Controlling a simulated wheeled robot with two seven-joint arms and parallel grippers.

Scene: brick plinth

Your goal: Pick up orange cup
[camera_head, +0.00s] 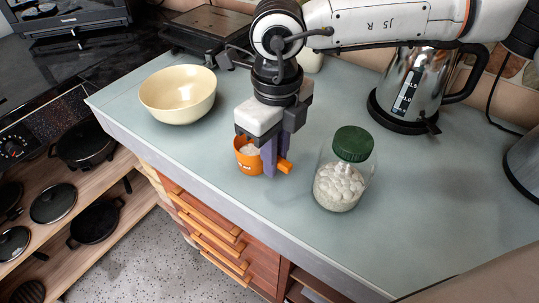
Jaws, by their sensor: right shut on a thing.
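The orange cup (247,163) is a small measuring cup with a short handle on its right and something white inside. It is near the front edge of the grey-green counter, upright or nearly so. My right gripper (270,163) points down over it and is shut on the cup at its handle side. The fingers hide part of the cup and handle. I cannot tell whether the cup still touches the counter. My left gripper is not in view.
A glass jar (340,188) with a green lid stands close on the right. A cream bowl (178,95) is at the left. A steel kettle (408,85) stands behind right. The counter's front edge (215,185) is close, above wooden drawers. Free counter lies at the right front.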

